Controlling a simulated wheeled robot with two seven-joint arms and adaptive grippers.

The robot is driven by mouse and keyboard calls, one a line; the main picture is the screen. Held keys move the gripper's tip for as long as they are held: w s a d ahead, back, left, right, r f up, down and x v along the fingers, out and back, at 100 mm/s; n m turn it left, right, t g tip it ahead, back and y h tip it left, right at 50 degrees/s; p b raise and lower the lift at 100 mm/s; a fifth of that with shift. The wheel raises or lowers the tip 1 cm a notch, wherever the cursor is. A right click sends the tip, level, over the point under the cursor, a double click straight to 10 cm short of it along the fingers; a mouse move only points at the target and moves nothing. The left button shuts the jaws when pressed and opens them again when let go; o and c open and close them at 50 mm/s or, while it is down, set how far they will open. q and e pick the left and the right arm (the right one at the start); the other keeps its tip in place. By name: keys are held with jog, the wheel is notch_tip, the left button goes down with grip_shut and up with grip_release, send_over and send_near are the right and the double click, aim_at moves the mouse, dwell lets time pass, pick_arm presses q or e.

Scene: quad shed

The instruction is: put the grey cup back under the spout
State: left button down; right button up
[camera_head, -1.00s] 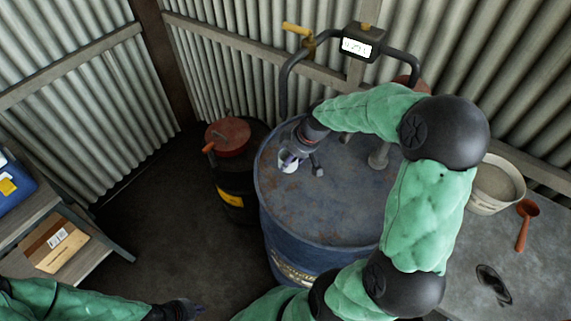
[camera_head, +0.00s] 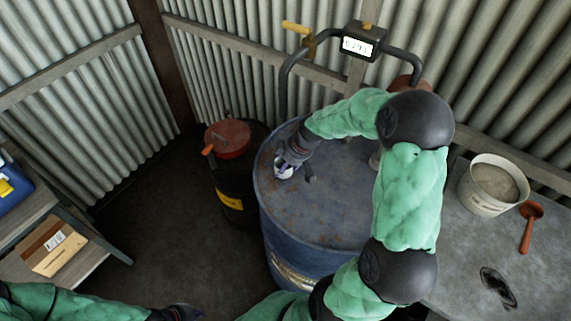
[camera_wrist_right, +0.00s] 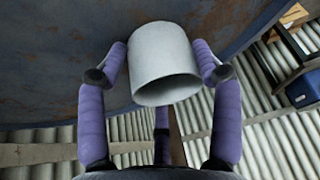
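The grey cup (camera_head: 284,172) is small in the head view, just above or on the left part of the rusty blue drum's top (camera_head: 330,215); I cannot tell which. In the right wrist view the cup (camera_wrist_right: 163,65) sits between the purple fingers of my right gripper (camera_wrist_right: 163,62), which close on its sides. My right gripper (camera_head: 289,160) partly covers the cup in the head view. A dark bent pipe (camera_head: 284,90) with a yellow handle (camera_head: 297,28) rises behind the drum; its spout end is not clear. My left gripper (camera_head: 188,313) is low at the bottom edge, its fingers unclear.
A dark can with a red lid (camera_head: 230,140) stands left of the drum. A display box (camera_head: 362,40) sits on the pipe. A bucket (camera_head: 492,185) and red scoop (camera_head: 530,225) are on the right bench. A shelf with a carton (camera_head: 52,245) is at left.

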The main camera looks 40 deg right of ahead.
jog(key=o, duration=0.3)
jog(key=p+v, duration=0.2)
jog(key=v, duration=1)
jog(key=shift+p, duration=0.3)
